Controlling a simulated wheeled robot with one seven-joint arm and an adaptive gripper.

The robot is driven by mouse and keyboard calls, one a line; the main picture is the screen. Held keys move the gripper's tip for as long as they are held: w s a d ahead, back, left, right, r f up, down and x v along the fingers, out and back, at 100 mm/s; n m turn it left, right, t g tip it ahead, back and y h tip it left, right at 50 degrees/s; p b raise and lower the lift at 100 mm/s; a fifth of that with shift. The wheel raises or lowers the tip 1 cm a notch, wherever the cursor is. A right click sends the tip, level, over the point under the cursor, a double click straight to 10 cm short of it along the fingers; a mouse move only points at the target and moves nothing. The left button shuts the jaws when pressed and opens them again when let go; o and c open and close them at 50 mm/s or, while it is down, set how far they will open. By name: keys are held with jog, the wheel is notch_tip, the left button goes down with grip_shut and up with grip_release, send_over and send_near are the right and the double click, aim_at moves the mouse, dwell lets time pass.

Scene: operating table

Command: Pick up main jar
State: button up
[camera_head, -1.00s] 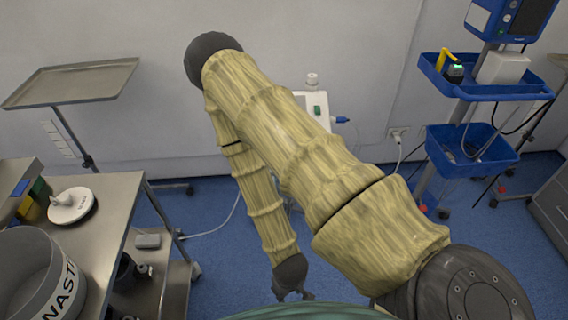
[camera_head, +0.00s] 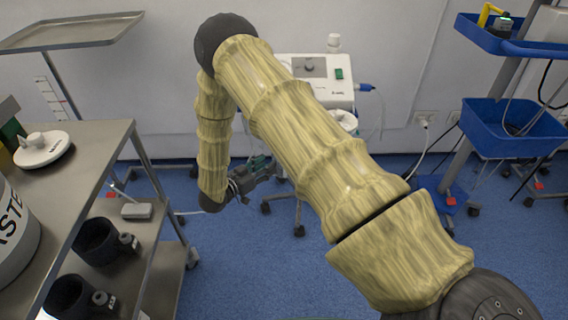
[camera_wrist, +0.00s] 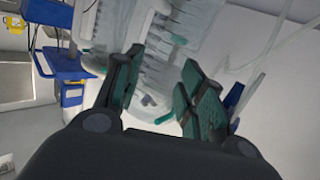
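In the wrist view a large clear jar (camera_wrist: 168,50) with graduation marks fills the top middle, tilted in the picture, just beyond my fingers. I take it as the main jar. My gripper (camera_wrist: 164,75) is open, with green-padded fingers apart on either side of part of the jar; I cannot tell whether they touch it. In the head view my gripper (camera_head: 262,166) points right, low beside the wheeled stand. There, my arm hides most of the jar's area; a white rounded part (camera_head: 345,119) shows just right of the arm.
A blue-basket stand (camera_head: 512,127) is at right. Blue floor lies between.

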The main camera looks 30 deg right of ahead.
jog(key=s+d+m+g+b, duration=0.1)
jog(key=d+m+g+b, duration=0.1)
jog(key=g+b, duration=0.1)
jog(key=d+m+g+b, duration=0.2)
jog(key=m+g+b, duration=0.1)
jog(key=g, duration=0.1)
jog(key=s+d+m+g+h+b, duration=0.1)
jog(key=d+m+g+b, duration=0.2)
jog(key=b, duration=0.1)
jog(key=shift+s+r, duration=0.25)
jog(key=shift+s, duration=0.05)
grip_shut()
dwell(0.5)
